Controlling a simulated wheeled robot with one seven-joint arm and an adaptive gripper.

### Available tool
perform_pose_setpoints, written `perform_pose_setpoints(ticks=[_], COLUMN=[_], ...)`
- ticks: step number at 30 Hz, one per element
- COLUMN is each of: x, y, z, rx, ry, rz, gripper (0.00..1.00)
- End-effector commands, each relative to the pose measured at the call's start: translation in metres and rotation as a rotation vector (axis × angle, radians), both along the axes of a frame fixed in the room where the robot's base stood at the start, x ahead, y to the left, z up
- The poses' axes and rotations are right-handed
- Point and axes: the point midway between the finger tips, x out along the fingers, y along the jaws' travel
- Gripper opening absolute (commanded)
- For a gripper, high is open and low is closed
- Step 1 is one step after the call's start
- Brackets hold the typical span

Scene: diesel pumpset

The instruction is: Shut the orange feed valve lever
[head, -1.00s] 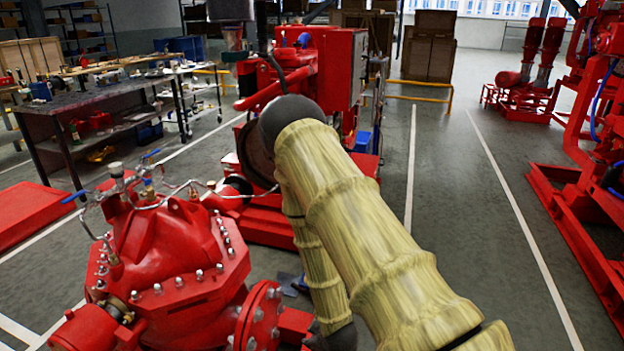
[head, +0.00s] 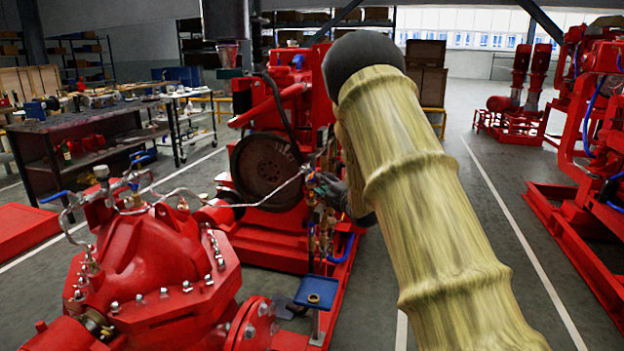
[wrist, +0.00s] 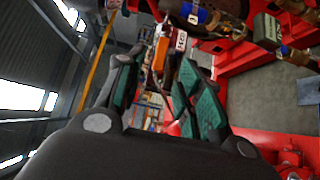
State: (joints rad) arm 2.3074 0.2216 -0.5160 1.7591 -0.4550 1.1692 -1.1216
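The orange lever (wrist: 160,52) shows in the wrist view as a narrow orange bar just past my fingertips, roughly in line with the gap between them. My gripper (wrist: 161,78) is open, with green-padded fingers on either side of that gap. I cannot tell whether either finger touches the lever. In the head view my gripper (head: 327,189) is a dark shape beside the brass valves and pipes (head: 322,232) on the red pumpset, partly hidden by my arm. The lever is too small to make out clearly there.
A large red pump housing (head: 150,255) stands at the lower left, with a thin bent pipe running towards the valves. A blue-topped stand (head: 316,292) is below the valves. A blue-handled valve (wrist: 198,15) is close in the wrist view. Open floor lies to the right.

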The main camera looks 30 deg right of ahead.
Motion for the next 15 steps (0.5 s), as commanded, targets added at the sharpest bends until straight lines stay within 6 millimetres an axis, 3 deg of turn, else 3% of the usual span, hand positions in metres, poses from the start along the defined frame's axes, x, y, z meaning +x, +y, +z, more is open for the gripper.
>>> perform_pose_setpoints(ticks=[9,15], x=[0.053,0.074], y=[-0.003,-0.005], z=[0.0,-0.001], rx=[0.001,0.002], ry=[-0.001,0.001], rz=[0.001,0.001], gripper=[0.37,0.37])
